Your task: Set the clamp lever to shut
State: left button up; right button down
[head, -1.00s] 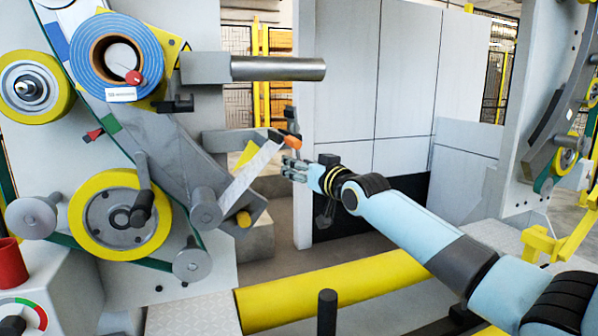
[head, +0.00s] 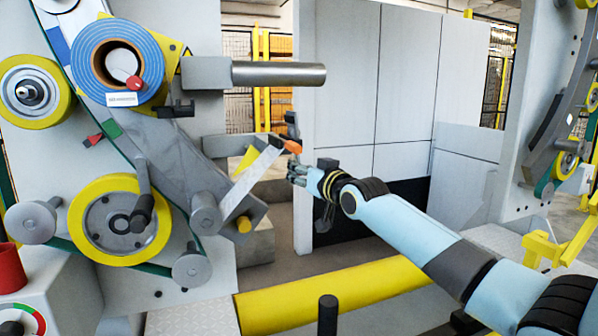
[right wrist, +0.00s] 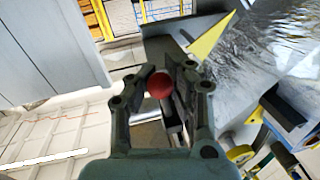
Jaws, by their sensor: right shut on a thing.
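In the right wrist view a round red knob (right wrist: 159,86) sits between the two dark fingers of my right gripper (right wrist: 160,84), which is shut on it. I take it for the end of the clamp lever; most of the lever's shaft is hidden. In the head view my right gripper (head: 298,170) is at the end of the pale blue arm, left of the grey panels. An orange piece (head: 292,146) shows just above it, at the upper end of a slanting silver strip (head: 250,181). My left gripper is not in view.
A grey machine with a blue-edged roll (head: 92,58) and yellow wheels (head: 88,207) stands at the left. A steel cylinder (head: 279,72) juts out above the gripper. A yellow beam (head: 330,291) crosses below. Grey panels (head: 405,85) stand behind.

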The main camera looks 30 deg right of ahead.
jog(key=shift+f, duration=0.25)
jog(key=shift+d+f, duration=0.1)
jog(key=shift+d, duration=0.1)
jog(key=s+d+r+n+g+h+p, duration=0.1)
jog(key=d+r+n+p, duration=0.6)
jog(key=n, duration=0.7)
jog(key=shift+s+r+n+g+h, duration=0.4)
jog(key=shift+r+g+h, duration=0.2)
jog(key=shift+g+h, duration=0.25)
jog(key=shift+d, duration=0.1)
